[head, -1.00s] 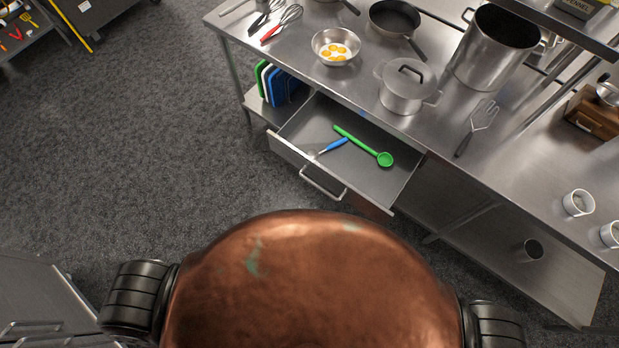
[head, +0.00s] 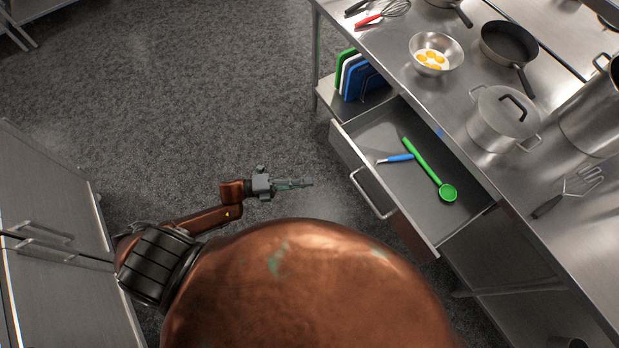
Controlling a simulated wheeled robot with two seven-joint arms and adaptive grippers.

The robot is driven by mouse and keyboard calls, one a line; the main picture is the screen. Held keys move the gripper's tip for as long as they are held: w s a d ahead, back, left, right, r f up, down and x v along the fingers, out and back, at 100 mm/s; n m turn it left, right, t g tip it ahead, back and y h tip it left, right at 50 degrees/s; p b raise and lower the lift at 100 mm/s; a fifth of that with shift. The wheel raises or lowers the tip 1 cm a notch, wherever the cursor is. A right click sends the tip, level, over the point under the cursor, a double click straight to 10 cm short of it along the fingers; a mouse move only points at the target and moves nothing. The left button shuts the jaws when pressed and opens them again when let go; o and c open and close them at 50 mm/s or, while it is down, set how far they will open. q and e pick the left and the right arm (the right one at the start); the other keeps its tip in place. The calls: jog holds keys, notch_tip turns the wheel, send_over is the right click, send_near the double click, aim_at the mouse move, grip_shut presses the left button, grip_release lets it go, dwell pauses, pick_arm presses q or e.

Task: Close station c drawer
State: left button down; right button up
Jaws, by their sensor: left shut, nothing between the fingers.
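The drawer (head: 374,135) under the steel worktop stands pulled open. A green spoon (head: 428,168) and a small blue-handled tool (head: 398,158) lie in it. Its front carries a bar handle (head: 369,199) and faces the lower left. My left gripper (head: 305,183) is over the floor to the left of the drawer front, its fingers closed together and empty. It points right, toward the drawer handle, with a gap between them. My right gripper is not in the head view.
The worktop (head: 455,95) holds a bowl of yolks (head: 436,54), a frying pan (head: 508,50), a lidded pot (head: 502,118) and a whisk (head: 385,13). Cutting boards (head: 358,80) stand on the shelf beside the drawer. A steel cabinet (head: 45,195) is at left. The floor between is clear.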

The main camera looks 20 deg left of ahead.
pick_arm(q)
jog(key=f+x, duration=0.1)
jog(key=x, duration=1.1)
jog(key=shift+r+p, duration=0.35)
jog(key=shift+r, duration=0.05)
jog(key=shift+a, duration=0.1)
